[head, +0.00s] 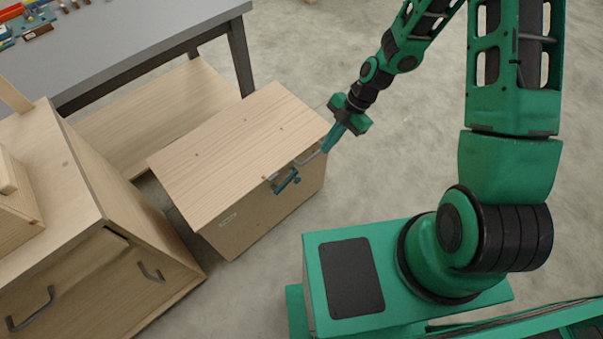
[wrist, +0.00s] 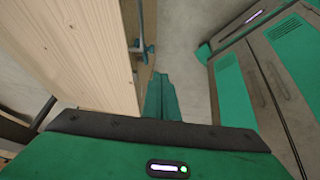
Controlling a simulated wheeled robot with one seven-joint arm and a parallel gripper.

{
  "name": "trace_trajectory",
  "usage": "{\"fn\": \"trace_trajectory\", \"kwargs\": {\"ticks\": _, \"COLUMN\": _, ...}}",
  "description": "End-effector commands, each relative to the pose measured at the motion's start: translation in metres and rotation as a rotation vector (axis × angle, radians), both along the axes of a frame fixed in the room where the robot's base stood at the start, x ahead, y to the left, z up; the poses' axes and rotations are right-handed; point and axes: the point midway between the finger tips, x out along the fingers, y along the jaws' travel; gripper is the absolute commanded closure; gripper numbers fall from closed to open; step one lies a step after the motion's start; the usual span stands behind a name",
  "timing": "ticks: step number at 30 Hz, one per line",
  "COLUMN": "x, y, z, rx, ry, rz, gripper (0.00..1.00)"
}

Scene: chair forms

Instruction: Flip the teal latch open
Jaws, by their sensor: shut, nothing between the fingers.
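The teal latch (head: 287,182) is on the front face of a wooden chest (head: 240,140), just below the lid's edge, with a grey metal piece beside it. In the wrist view the latch (wrist: 145,50) shows beyond my fingertips at the chest's edge. My gripper (head: 326,148) is by the chest's right front corner, to the right of the latch and apart from it. Its teal fingers (wrist: 161,80) are together and empty. I cannot tell exactly how far the latch is turned.
A grey handle (head: 308,155) is on the chest between latch and gripper. A larger wooden cabinet (head: 130,265) with handles stands to the left. A grey-topped table (head: 130,40) with small items is behind. The floor (head: 400,140) right of the chest is clear.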

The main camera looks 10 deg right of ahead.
Motion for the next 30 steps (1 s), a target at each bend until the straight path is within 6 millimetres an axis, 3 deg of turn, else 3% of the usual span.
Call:
{"fn": "trace_trajectory", "kwargs": {"ticks": 3, "x": -0.003, "y": 0.022, "z": -0.018, "rx": 0.065, "ry": -0.034, "rz": 0.089, "gripper": 1.00}}
{"fn": "trace_trajectory", "kwargs": {"ticks": 6, "x": -0.004, "y": 0.032, "z": -0.026, "rx": 0.096, "ry": -0.056, "rz": 0.130, "gripper": 1.00}}
{"fn": "trace_trajectory", "kwargs": {"ticks": 14, "x": -0.008, "y": 0.047, "z": -0.045, "rx": 0.111, "ry": -0.065, "rz": 0.149, "gripper": 1.00}}
{"fn": "trace_trajectory", "kwargs": {"ticks": 27, "x": -0.022, "y": 0.087, "z": -0.113, "rx": 0.108, "ry": -0.063, "rz": 0.148, "gripper": 1.00}}
{"fn": "trace_trajectory", "kwargs": {"ticks": 30, "x": -0.017, "y": 0.085, "z": -0.126, "rx": 0.107, "ry": -0.064, "rz": 0.144, "gripper": 1.00}}
